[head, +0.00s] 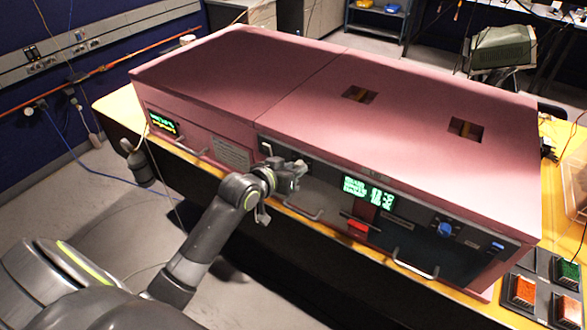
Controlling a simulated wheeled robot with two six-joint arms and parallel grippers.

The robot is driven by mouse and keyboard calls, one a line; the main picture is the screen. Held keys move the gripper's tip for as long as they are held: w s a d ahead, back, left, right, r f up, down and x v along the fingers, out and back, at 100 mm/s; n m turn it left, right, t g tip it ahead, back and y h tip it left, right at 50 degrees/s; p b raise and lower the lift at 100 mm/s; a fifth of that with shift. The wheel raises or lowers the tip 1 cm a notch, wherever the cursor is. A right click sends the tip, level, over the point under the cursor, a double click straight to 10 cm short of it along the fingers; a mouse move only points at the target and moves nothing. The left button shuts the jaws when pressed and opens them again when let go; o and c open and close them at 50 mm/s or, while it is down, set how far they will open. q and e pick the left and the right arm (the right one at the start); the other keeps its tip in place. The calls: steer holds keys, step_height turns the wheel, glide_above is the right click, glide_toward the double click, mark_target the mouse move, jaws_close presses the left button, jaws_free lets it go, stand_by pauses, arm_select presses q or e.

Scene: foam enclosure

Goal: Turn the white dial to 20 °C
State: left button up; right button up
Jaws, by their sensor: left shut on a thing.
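My left gripper (293,176) is at the grey front panel of the pink foam enclosure (420,140), to the left of the green display. It is shut on a small pale thing at the panel, which appears to be the white dial. The fingers cover most of it, so its pointer and marks cannot be read. The green display (368,192) is lit, but its digits are too small to read surely. My right gripper is not in view.
A blue knob (446,229) and a red switch (358,228) sit further right on the panel. Metal handles (415,268) stick out along the lower front. Lit coloured buttons (522,290) are at the lower right. The yellow bench edge (115,108) runs below the enclosure.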

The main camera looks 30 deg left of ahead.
arm_select(q)
steer(key=shift+f, duration=0.1)
steer(key=o, duration=1)
steer(key=shift+s, duration=0.1)
steer(key=b+v, duration=0.2)
steer(key=v, duration=1.5)
steer(key=shift+s, duration=0.1)
